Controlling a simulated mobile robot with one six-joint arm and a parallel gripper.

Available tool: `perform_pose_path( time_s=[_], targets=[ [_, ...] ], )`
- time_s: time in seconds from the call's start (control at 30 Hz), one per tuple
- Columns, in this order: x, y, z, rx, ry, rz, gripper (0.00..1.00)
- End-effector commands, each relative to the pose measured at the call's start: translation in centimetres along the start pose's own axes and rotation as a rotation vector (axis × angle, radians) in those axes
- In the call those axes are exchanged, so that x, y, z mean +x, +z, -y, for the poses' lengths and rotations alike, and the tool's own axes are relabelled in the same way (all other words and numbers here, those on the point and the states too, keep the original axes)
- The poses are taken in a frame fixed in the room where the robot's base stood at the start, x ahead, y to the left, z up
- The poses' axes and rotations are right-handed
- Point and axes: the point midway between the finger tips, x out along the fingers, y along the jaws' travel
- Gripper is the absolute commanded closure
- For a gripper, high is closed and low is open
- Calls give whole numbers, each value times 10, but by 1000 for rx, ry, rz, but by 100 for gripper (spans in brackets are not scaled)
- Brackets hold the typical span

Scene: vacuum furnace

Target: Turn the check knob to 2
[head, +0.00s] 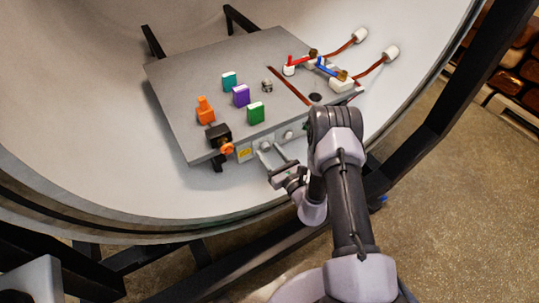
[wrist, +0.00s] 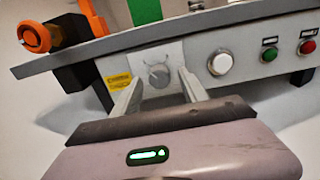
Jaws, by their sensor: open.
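The check knob (wrist: 158,75) is a grey dial on the panel's light front face, with small markings around it that are too small to read. My gripper (wrist: 159,81) is open in the wrist view, its two fingers pointing at the front face on either side of the knob. I cannot tell whether the fingertips touch the face. In the head view my gripper (head: 273,158) is at the panel's front edge, and the knob is hard to make out there.
A white button (wrist: 221,62), a green button (wrist: 269,54) and a red button (wrist: 307,47) sit right of the knob. An orange-knobbed black valve (wrist: 58,38) is at left. The grey plate (head: 190,85) carries coloured blocks and red and blue levers.

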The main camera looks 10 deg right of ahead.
Motion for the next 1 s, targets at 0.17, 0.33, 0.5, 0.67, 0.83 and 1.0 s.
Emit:
perform_pose_path(
  time_s=[0.17, 0.33, 0.5, 0.67, 0.83, 1.0],
  targets=[
    [4, 0, 0, 2, -1, 0, 49],
    [3, 0, 0, 1, 0, 0, 58],
    [3, 0, 0, 1, 0, -1, 92],
    [3, 0, 0, 2, 0, -1, 100],
    [3, 0, 0, 23, 0, -1, 100],
    [2, 0, 0, 98, 0, -2, 100]
  ],
)
